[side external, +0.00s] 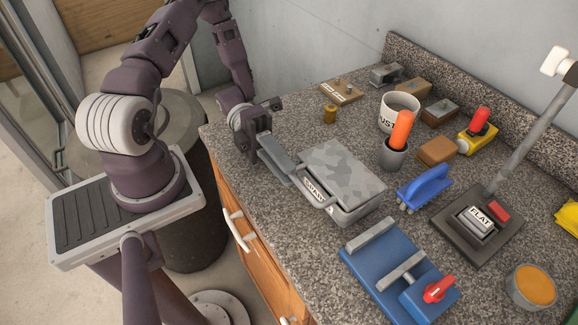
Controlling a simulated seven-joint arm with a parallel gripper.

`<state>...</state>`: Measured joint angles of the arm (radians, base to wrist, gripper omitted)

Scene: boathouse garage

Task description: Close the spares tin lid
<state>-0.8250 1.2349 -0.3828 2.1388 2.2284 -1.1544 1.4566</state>
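The spares tin (355,212) is a grey box on the speckled counter, near its front edge. Its camouflage-patterned grey lid (343,168) lies over the top and looks close to level. I cannot tell if it is fully seated.
A blue vise-like fixture (385,272) with a red knob stands in front of the tin. A blue brush-like tool (424,187), a grey cup with an orange handle (394,153) and a white mug (397,108) stand to the right. The counter behind my gripper is mostly clear.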

